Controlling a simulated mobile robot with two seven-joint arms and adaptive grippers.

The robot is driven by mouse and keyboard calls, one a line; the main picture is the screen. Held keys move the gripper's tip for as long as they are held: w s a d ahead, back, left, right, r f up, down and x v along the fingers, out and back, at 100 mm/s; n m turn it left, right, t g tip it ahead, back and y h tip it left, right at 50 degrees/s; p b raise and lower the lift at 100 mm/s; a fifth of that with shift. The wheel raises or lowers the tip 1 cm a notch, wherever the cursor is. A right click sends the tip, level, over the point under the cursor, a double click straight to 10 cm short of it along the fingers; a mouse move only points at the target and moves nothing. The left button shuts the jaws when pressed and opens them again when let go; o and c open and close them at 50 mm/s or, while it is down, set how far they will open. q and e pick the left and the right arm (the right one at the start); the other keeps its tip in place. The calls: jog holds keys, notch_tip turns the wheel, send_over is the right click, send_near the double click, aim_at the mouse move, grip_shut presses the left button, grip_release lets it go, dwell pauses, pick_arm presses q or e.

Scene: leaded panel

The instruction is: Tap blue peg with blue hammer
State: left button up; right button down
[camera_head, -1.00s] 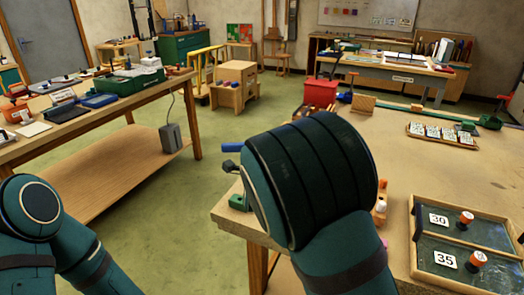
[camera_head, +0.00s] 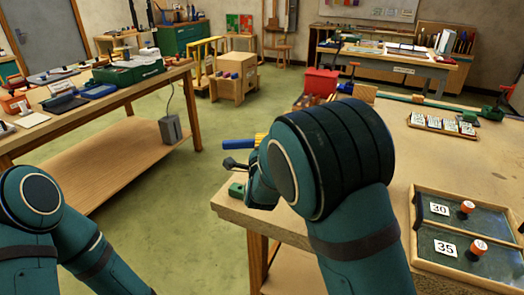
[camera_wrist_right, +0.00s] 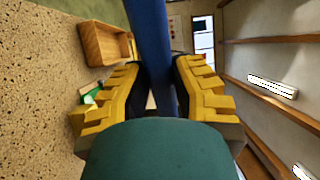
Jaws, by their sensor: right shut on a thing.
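In the wrist view my right gripper (camera_wrist_right: 165,85) has its yellow fingers closed around a thick blue bar (camera_wrist_right: 150,35), which looks like the blue hammer's handle. In the head view the blue hammer (camera_head: 238,144) shows as a short blue length beyond my right arm, near the yellow fingers (camera_head: 260,138), off the table's left edge. The hammer's head cannot be made out. The right arm hides much of the near table. No blue peg can be made out in either view. My left arm is at the lower left; its gripper is outside the view.
The right-hand workbench (camera_head: 400,150) holds a red bin (camera_head: 321,82), a tray of white cards (camera_head: 442,124) and a framed panel marked 30 and 35 (camera_head: 418,225).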

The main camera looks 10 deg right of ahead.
jog(key=shift+r, duration=0.2)
jog(key=shift+r+p, duration=0.85)
jog(key=shift+r, duration=2.1)
